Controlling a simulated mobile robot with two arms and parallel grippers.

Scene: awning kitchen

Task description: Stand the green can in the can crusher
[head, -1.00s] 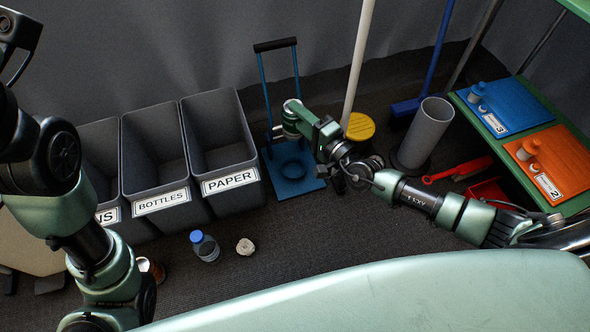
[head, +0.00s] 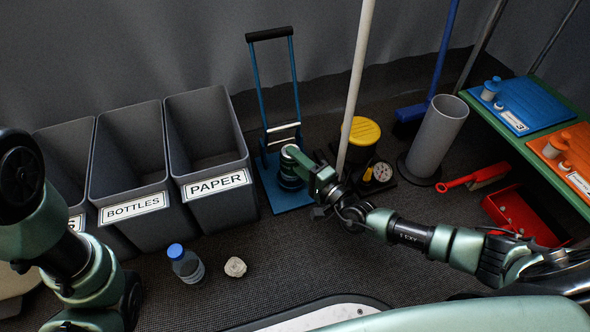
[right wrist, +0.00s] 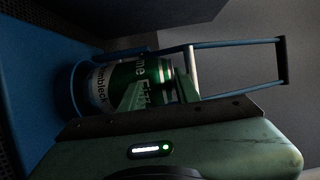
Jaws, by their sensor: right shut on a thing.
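The blue can crusher (head: 283,199) stands on the floor right of the paper bin, with its tall handle (head: 270,34) up. In the right wrist view the gripper is shut on the green can (right wrist: 152,76), which has a white band. The can's lower end is at the blue cup (right wrist: 79,88), apparently inside it; whether it rests on the bottom is hidden. My left arm shows at the left, but its gripper is out of view.
Grey bins (head: 207,150) stand at the left. A white pole (head: 357,75), a yellow-topped bin (head: 361,135) and a grey tube (head: 436,137) stand close right of the crusher.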

